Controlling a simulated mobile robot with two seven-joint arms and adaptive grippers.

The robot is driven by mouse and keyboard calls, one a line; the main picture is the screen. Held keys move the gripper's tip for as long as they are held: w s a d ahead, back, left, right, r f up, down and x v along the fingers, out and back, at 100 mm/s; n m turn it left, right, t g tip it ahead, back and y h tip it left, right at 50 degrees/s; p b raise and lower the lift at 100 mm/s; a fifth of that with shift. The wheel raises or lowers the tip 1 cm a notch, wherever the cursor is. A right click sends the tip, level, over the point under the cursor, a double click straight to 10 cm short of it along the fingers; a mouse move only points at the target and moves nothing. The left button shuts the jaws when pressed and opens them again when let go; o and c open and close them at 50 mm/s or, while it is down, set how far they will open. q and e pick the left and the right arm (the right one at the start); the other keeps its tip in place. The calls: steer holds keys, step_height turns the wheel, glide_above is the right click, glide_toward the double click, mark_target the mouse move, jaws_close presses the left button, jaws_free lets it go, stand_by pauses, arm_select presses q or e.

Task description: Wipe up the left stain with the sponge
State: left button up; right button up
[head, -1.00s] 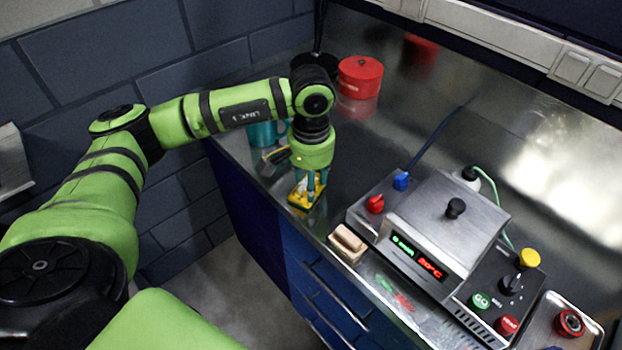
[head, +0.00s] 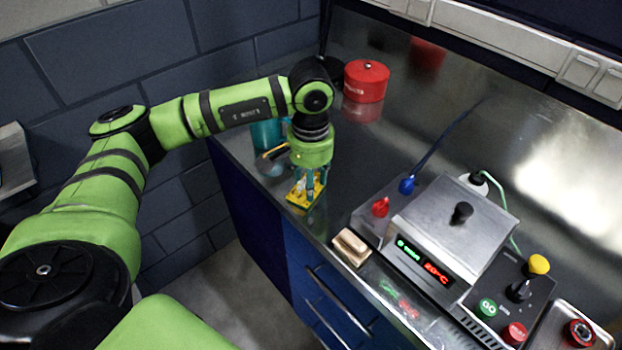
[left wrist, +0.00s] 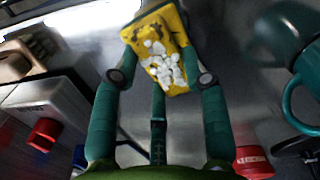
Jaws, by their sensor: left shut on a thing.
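The yellow sponge (head: 305,204), with white and dark patches on it, is at the left part of the steel worktop, near its front edge. My left gripper (head: 307,186) points down and is shut on the sponge. My right gripper is not in view.
A red lidded pot (head: 366,82) is farther back. A wooden block (head: 351,247) and a steel heated unit (head: 452,228) are to the right. The worktop's back middle is clear.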

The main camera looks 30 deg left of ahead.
arm_select(q)
steer(key=shift+d, duration=0.2)
steer(key=shift+s+d, duration=0.25)
steer(key=shift+d, duration=0.35)
steer(key=shift+s+d, duration=0.2)
steer(key=shift+d, duration=0.4)
steer(key=shift+a, duration=0.1)
steer(key=shift+w+a+b, duration=0.2)
steer(key=shift+a+b, duration=0.2)
steer(key=shift+a, duration=0.25)
steer(key=shift+w+a+b, duration=0.2)
steer(key=shift+a+b, duration=0.15)
steer(key=shift+a, duration=0.3)
steer(key=shift+d, duration=0.1)
steer(key=shift+s+d, duration=0.2)
steer(key=shift+d, duration=0.45)
steer(key=shift+s+d, duration=0.2)
steer(key=shift+d, duration=0.45)
